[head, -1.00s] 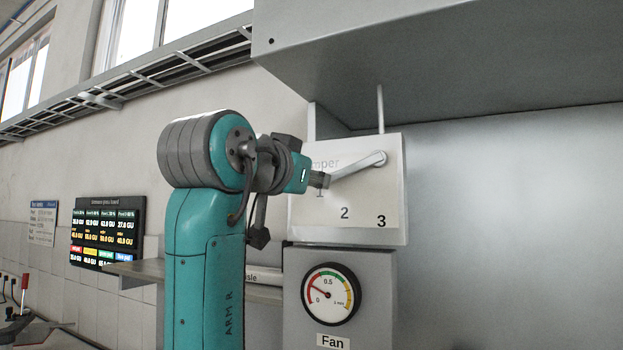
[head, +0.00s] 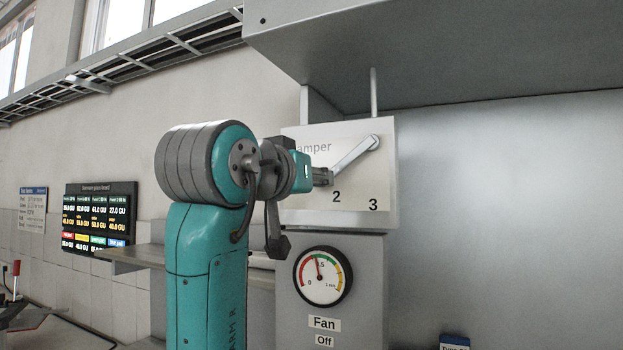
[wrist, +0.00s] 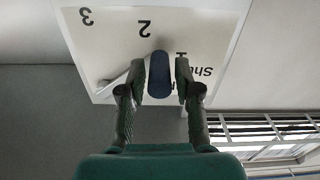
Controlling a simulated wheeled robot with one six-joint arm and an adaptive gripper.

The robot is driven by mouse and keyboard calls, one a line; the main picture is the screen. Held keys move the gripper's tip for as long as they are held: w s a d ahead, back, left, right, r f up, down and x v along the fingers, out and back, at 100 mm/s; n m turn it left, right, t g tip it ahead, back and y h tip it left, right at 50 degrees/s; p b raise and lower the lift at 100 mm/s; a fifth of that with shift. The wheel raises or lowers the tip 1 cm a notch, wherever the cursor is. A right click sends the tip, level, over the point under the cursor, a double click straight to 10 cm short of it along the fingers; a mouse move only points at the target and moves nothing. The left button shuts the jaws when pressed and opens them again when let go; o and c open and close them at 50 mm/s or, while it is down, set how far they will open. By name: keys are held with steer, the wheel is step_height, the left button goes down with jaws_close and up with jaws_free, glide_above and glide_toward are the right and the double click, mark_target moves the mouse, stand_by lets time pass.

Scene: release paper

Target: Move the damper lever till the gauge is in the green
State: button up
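The damper lever (head: 354,158) is a pale bar on the white damper panel (head: 300,212). It slopes down and left from its pivot, between the covered "1" position and "2". My gripper (head: 326,177) is at its lower end. The gauge (head: 322,277) is below the panel. Its needle points almost straight up, slightly left, close to where the red and green bands meet; I cannot tell exactly which band.
A large grey hood (head: 430,60) overhangs the panel. A grey shelf (head: 135,257) and a dark display board (head: 98,217) are to the left. A "Fan" label (head: 324,323) and "Off" label sit under the gauge. The wall to the right is bare.

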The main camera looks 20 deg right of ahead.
steer(key=shift+o, duration=0.2)
steer(key=v, duration=1.2)
steer(key=shift+a, duration=0.1)
stand_by(0.3)
